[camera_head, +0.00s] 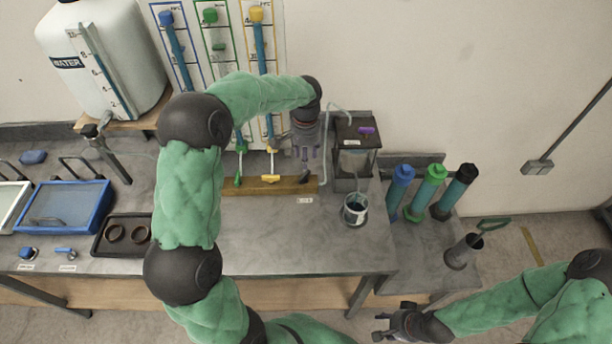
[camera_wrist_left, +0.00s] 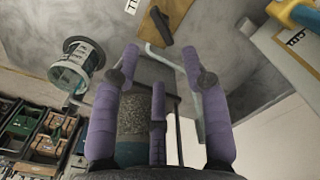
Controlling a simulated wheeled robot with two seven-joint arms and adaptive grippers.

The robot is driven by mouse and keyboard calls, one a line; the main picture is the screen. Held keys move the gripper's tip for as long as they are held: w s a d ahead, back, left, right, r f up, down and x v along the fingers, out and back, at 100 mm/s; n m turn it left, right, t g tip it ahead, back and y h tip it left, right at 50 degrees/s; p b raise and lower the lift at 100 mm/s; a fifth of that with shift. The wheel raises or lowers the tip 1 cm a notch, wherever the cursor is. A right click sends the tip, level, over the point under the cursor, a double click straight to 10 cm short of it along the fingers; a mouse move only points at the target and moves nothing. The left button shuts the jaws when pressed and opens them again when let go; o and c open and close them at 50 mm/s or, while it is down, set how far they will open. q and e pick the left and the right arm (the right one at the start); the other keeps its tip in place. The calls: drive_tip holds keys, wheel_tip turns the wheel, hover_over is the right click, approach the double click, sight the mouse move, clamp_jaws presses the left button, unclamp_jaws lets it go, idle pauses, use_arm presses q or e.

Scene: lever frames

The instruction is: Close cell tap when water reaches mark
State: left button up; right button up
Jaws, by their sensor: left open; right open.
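A dark-framed cell (camera_head: 353,150) with a clear front stands at the right end of the bench. A small purple lever (camera_head: 367,130) shows near its top. A pale hose runs up to it from behind. A clear beaker (camera_head: 355,208) stands in front of it, also visible in the left wrist view (camera_wrist_left: 82,62). My left gripper (camera_head: 311,158) is open and empty, pointing down just left of the cell. In the left wrist view its purple fingers (camera_wrist_left: 160,65) partly cover a grainy fill (camera_wrist_left: 133,115). The water level and mark are too small to read. My right gripper (camera_head: 382,326) is open and empty, low in front of the bench.
A wooden rail (camera_head: 215,188) with green, yellow and dark taps lies under the wall tubes. A white water tank (camera_head: 100,60) stands far left. A dark tray (camera_head: 115,250) holds two rings. The bench front is partly clear.

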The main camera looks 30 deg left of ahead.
sight(306, 175)
use_arm(q)
wheel_tip(306, 175, down, 9)
drive_tip(key=shift+f+b, duration=0.1)
drive_tip(key=shift+b, duration=0.5)
clamp_jaws()
